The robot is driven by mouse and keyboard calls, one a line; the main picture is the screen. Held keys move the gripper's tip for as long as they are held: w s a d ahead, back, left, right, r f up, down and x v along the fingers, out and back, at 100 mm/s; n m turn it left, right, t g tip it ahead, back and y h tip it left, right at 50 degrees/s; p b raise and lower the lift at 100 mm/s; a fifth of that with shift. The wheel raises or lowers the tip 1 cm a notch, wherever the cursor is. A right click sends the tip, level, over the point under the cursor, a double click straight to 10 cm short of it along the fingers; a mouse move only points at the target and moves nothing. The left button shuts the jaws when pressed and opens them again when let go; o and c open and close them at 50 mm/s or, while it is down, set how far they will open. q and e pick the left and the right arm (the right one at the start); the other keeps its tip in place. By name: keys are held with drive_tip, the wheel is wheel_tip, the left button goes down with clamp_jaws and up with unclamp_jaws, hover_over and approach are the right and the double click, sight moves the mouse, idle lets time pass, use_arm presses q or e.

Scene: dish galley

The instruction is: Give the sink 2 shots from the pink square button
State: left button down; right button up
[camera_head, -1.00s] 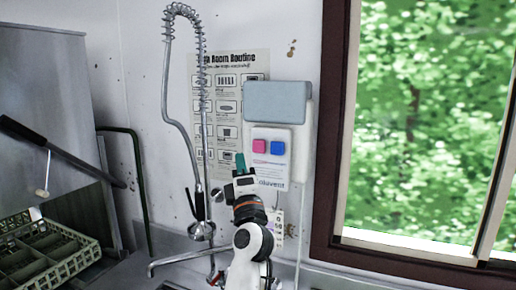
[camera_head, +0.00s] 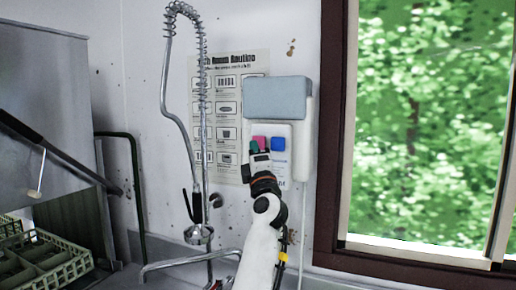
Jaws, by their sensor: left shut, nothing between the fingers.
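The pink square button (camera_head: 259,141) is on a white dispenser panel (camera_head: 284,130) on the wall; its lower part is hidden behind my gripper. My right gripper is not in view.
A grey-blue box (camera_head: 277,98) is above the panel. A spring-hose sprayer (camera_head: 201,80) hangs left of my arm, in front of a poster (camera_head: 228,85). A green dish rack (camera_head: 45,262) is at lower left, and a dark-framed window (camera_head: 330,130) is at right.

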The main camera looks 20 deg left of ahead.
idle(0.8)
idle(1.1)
use_arm(q)
drive_tip(key=shift+w, duration=0.45)
drive_tip(key=shift+w+a+b, duration=0.1)
drive_tip(key=shift+w+b, duration=0.45)
drive_tip(key=shift+w, duration=0.15)
idle(0.9)
drive_tip(key=shift+s+r+p, duration=0.1)
drive_tip(key=shift+s+p, duration=0.3)
drive_tip(key=shift+p, duration=0.35)
drive_tip(key=shift+s+p, duration=0.5)
drive_tip(key=shift+p, duration=0.1)
drive_tip(key=shift+s, duration=0.15)
